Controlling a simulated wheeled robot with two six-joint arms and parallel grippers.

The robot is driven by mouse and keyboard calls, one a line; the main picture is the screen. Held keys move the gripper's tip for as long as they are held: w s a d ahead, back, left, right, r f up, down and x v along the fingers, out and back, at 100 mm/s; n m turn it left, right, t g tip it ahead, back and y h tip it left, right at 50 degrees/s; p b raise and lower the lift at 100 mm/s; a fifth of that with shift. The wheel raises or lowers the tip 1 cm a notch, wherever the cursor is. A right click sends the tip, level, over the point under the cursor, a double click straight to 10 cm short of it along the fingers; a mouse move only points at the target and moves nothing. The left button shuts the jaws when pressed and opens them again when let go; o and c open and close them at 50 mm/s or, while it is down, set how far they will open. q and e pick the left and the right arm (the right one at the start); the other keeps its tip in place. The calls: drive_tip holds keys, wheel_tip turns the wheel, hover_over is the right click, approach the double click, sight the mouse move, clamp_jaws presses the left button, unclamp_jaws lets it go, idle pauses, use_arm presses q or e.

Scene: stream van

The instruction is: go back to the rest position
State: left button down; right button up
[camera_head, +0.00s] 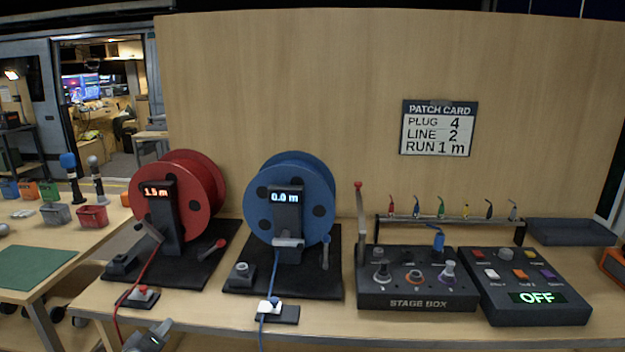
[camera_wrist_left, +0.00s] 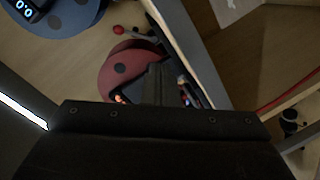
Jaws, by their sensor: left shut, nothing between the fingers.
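My left gripper (camera_head: 150,338) shows at the bottom left of the head view, shut and empty, in front of the table's front edge. It is just below the red cable and the small base with a red-topped plug (camera_head: 142,293). In the left wrist view its dark shut fingers (camera_wrist_left: 158,84) point toward the red reel (camera_wrist_left: 124,66). My right gripper is not in view.
On the table stand the red reel (camera_head: 204,181) reading 1.5 m and the blue reel (camera_head: 303,184) reading 0.0 m. Right of them are the stage box (camera_head: 417,297) and a control panel (camera_head: 538,311) showing OFF. A patch card (camera_head: 439,128) hangs behind. A side table (camera_head: 88,238) stands left.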

use_arm(q)
drive_tip(key=s+a+f+m+g+y, duration=0.1)
drive_tip(key=s+f+g, duration=0.1)
drive_tip(key=s+f, duration=0.65)
drive_tip(key=s+f+m+g+y+p, duration=0.1)
drive_tip(key=s+f+g, duration=0.35)
drive_tip(key=f, duration=0.75)
drive_tip(key=s+a+f+m+g, duration=0.1)
drive_tip(key=s+f, duration=0.7)
drive_tip(key=f, duration=0.3)
drive_tip(key=s+d+f+m+g, duration=0.2)
drive_tip(key=s+f, duration=0.3)
drive_tip(key=s, duration=0.7)
drive_tip(key=s+d+f+m+g, duration=0.2)
drive_tip(key=s+f+g, duration=0.1)
drive_tip(key=s, duration=1)
drive_tip(key=s+d+f+m+g+p, duration=0.1)
drive_tip(key=s+f, duration=0.5)
drive_tip(key=s, duration=0.6)
drive_tip(key=shift+s+d+f+m+g, duration=0.15)
drive_tip(key=shift+d+f+m+g, duration=0.3)
drive_tip(key=shift+d+g, duration=0.35)
